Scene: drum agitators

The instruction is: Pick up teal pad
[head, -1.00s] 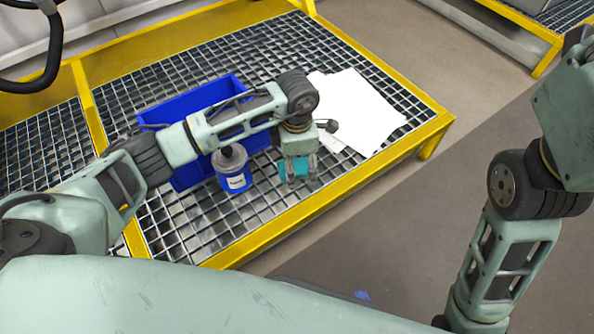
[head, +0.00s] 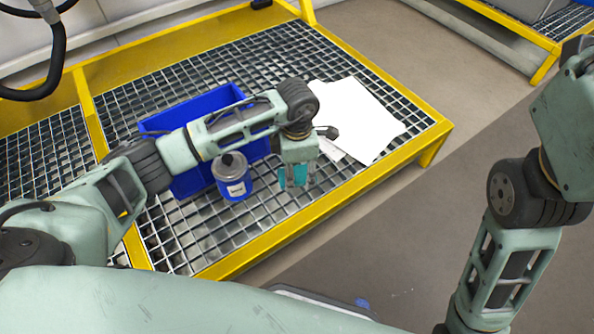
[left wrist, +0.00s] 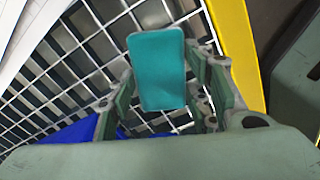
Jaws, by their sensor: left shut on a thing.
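The teal pad (head: 298,174) is a small, flat, rounded rectangle held in my left gripper (head: 294,184), whose fingers point down over the grated platform. In the left wrist view the pad (left wrist: 157,68) stands between the two fingers, with its broad face to the camera and the grating behind it. My left gripper is shut on it. I cannot tell how far the pad is above the grating. My right arm shows at the right of the head view, but its gripper is out of view.
A blue canister with a grey lid (head: 233,180) stands just left of my left gripper. A blue bin (head: 190,112) is behind it, partly hidden by my arm. White sheets (head: 362,115) lie to the right. The platform's yellow edge (head: 300,225) is in front.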

